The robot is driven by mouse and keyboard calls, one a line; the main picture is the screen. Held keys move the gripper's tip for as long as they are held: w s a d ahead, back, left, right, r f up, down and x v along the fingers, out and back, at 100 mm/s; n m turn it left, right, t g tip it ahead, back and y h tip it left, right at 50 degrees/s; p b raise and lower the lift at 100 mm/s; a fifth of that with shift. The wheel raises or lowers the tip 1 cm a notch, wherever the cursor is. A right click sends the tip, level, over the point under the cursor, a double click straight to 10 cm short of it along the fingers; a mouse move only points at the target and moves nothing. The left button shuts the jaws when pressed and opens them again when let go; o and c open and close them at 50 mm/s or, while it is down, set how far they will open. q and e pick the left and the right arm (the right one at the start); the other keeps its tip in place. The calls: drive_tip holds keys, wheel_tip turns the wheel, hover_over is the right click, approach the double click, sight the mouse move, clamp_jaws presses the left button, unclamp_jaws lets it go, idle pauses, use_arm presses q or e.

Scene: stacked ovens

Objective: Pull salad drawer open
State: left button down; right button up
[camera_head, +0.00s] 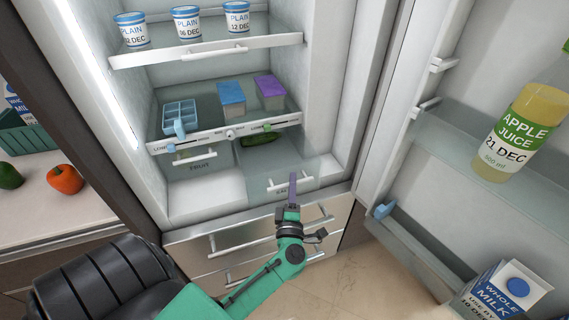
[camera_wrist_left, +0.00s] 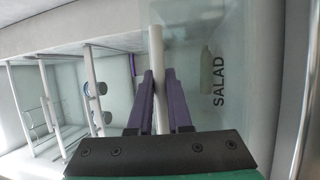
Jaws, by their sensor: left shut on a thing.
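The salad drawer (camera_head: 262,188) is a clear drawer at the bottom right of the fridge. Its front stands further out than the fruit drawer beside it, so it is partly open. A green vegetable (camera_head: 258,139) shows behind its front. The drawer has a pale bar handle (camera_wrist_left: 156,45); the word SALAD shows on the front in the left wrist view. My left gripper (camera_head: 292,188) has its purple fingers (camera_wrist_left: 158,88) on both sides of the handle and is shut on it. In the head view the gripper hides part of the handle and label. My right gripper is not in view.
The fruit drawer (camera_head: 200,168) is closed on the left. Above are a shelf with boxes and an ice tray (camera_head: 180,117). The open fridge door (camera_head: 400,225) with juice and milk stands on the right. Lower drawers (camera_head: 215,250) lie below.

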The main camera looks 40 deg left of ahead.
use_arm(q)
drive_tip(key=shift+s+d, duration=0.65)
drive_tip(key=shift+d, duration=0.25)
drive_tip(key=shift+s+d, duration=0.65)
drive_tip(key=shift+d, duration=0.25)
drive_tip(key=c, duration=1.1)
unclamp_jaws()
drive_tip(key=shift+f, duration=0.1)
drive_tip(key=b+v, duration=0.3)
drive_tip(key=v, duration=1.1)
drive_tip(key=shift+s+d, duration=0.2)
